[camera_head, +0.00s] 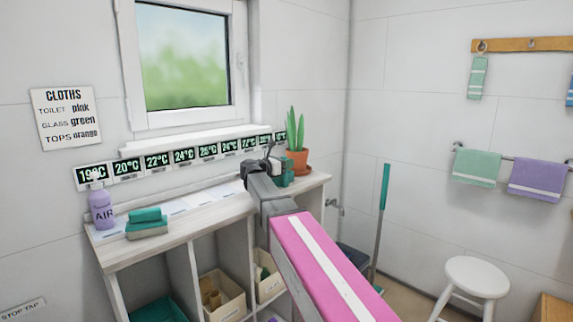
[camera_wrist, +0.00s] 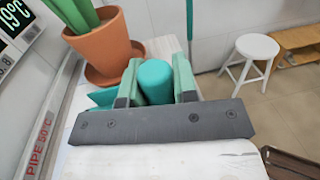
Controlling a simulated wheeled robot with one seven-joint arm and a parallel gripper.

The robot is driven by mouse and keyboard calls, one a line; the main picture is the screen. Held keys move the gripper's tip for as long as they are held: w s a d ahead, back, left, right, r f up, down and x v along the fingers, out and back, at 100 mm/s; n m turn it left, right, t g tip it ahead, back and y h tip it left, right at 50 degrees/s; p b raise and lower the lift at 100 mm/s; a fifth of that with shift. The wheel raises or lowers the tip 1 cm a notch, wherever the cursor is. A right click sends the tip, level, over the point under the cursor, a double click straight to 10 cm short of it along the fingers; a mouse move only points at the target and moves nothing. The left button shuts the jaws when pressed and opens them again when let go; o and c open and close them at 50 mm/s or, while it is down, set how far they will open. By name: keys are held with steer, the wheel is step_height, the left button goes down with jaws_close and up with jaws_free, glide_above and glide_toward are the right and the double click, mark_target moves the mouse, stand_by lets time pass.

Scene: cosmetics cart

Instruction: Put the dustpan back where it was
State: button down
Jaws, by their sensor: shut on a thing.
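My gripper (camera_wrist: 157,80) is shut on a teal, rounded handle-like piece (camera_wrist: 155,84) in the wrist view. I take this to be the dustpan; most of it is hidden behind the dark gripper bar and fingers. A flat teal part (camera_wrist: 105,97) shows at the left finger. In the head view my gripper (camera_head: 284,172) is over the right end of the counter, beside the potted plant, with teal showing at its tip. The plant's terracotta pot (camera_wrist: 100,45) is close to the left finger in the wrist view. I cannot tell whether the held piece touches the counter.
The counter (camera_head: 185,228) holds a lilac AIR bottle (camera_head: 102,208) and stacked teal cloths (camera_head: 147,222) at left. Bins (camera_head: 222,298) fill its cubbies. A teal-handled pole (camera_head: 382,215) leans near the corner by a dark box-like object (camera_head: 353,258). A white stool (camera_head: 477,277) stands right.

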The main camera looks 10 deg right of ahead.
steer(key=c, duration=0.9)
jaws_free()
steer(key=shift+f, duration=0.1)
steer(key=shift+s+a, duration=0.15)
steer(key=shift+a, duration=0.15)
steer(key=v, duration=1.1)
steer(key=shift+a, duration=0.2)
